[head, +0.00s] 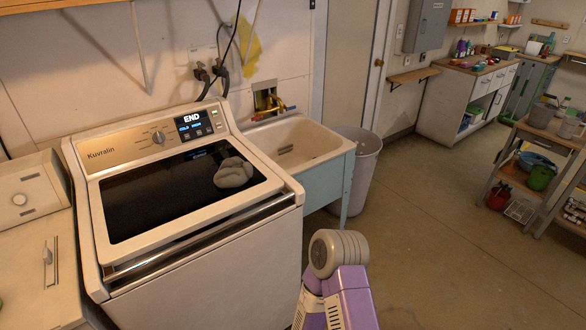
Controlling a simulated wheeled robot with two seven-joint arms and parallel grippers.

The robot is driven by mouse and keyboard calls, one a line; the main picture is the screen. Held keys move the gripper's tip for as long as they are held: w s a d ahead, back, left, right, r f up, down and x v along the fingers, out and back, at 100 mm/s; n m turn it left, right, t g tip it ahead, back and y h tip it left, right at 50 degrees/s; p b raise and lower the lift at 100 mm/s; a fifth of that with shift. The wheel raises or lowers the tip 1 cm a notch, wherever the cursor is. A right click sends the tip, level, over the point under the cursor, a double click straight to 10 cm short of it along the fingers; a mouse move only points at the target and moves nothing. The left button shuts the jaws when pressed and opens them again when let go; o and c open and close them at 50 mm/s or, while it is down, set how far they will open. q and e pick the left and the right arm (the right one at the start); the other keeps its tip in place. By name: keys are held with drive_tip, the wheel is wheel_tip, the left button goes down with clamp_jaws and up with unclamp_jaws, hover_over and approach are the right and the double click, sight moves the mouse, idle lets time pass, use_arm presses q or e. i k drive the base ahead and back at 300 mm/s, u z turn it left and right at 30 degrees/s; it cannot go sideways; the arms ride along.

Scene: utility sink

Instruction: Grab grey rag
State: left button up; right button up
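A crumpled grey rag (234,173) lies on the dark glass lid of the washing machine (200,247), towards the lid's right side near the control panel. Nothing is touching the rag from above. Part of one of my arms, with purple and grey links, shows at the bottom centre, in front of and to the right of the machine and apart from the rag. Neither of my grippers is in view, so their fingers cannot be seen.
A utility sink (297,143) stands right of the machine, with a grey bin (360,165) beside it. A white appliance (32,245) stands at the left. Shelving (530,170) and cabinets (458,100) line the right side. The floor (450,240) at right is clear.

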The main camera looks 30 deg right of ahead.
sight(233, 171)
drive_tip(key=z, duration=2)
drive_tip(key=i, duration=1.5)
drive_tip(key=u, duration=1.7)
